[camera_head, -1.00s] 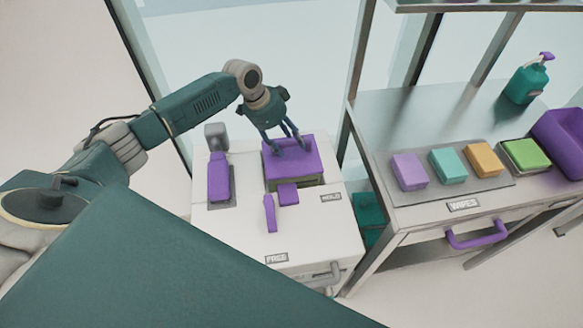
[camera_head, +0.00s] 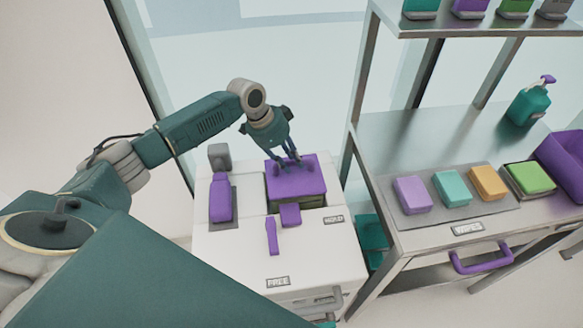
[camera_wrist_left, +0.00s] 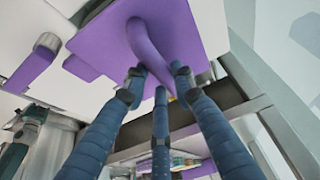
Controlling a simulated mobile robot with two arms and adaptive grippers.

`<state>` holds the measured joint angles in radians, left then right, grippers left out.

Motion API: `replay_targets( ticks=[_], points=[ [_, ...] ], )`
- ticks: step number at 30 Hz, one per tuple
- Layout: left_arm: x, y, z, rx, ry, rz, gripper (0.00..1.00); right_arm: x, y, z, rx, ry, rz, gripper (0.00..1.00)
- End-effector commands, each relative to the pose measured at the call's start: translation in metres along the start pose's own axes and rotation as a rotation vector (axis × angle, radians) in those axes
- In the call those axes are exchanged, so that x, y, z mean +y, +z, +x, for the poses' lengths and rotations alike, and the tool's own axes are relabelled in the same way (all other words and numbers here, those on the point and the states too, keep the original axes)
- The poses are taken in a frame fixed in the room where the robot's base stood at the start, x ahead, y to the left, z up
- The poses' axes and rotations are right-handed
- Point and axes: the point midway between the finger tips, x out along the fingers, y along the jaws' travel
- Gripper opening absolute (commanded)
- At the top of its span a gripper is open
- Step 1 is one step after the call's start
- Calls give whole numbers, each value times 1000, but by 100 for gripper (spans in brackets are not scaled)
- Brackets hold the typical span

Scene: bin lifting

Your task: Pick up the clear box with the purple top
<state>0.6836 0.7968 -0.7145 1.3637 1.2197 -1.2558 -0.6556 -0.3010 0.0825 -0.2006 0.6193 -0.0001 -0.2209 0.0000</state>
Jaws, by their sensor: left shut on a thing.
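The box's purple top (camera_head: 312,185) is at the back right of the white cabinet top. A narrow strip of its greenish, see-through side (camera_head: 300,201) shows under the lid; the rest is hidden. My left gripper (camera_head: 293,166) is over the lid, its fingers shut on the lid's handle. In the left wrist view, the purple lid (camera_wrist_left: 98,38) has a curved purple handle (camera_wrist_left: 150,45), with the blue fingers of my left gripper (camera_wrist_left: 158,85) around its end. I cannot tell whether the box is clear of its recess. My right gripper is not in view.
The white cabinet (camera_head: 225,262) also carries a purple bottle (camera_head: 220,200), a purple strip (camera_head: 271,236) and a small purple block (camera_head: 290,215). A metal shelf unit (camera_head: 400,135) with coloured blocks stands close on the right.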

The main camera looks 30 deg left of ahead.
Motion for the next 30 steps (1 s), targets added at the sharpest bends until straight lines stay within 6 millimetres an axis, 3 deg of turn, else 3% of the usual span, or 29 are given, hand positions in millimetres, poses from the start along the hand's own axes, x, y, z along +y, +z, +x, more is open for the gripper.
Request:
replay_targets(
  ticks=[18,24,30],
  points=[
    [-2,-57,-132,13,-10,5,0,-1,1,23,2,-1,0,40],
    [-2,-69,-162,12,-8,3,0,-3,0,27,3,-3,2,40],
    [-1,-75,-176,10,-6,2,0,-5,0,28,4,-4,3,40]
  ],
)
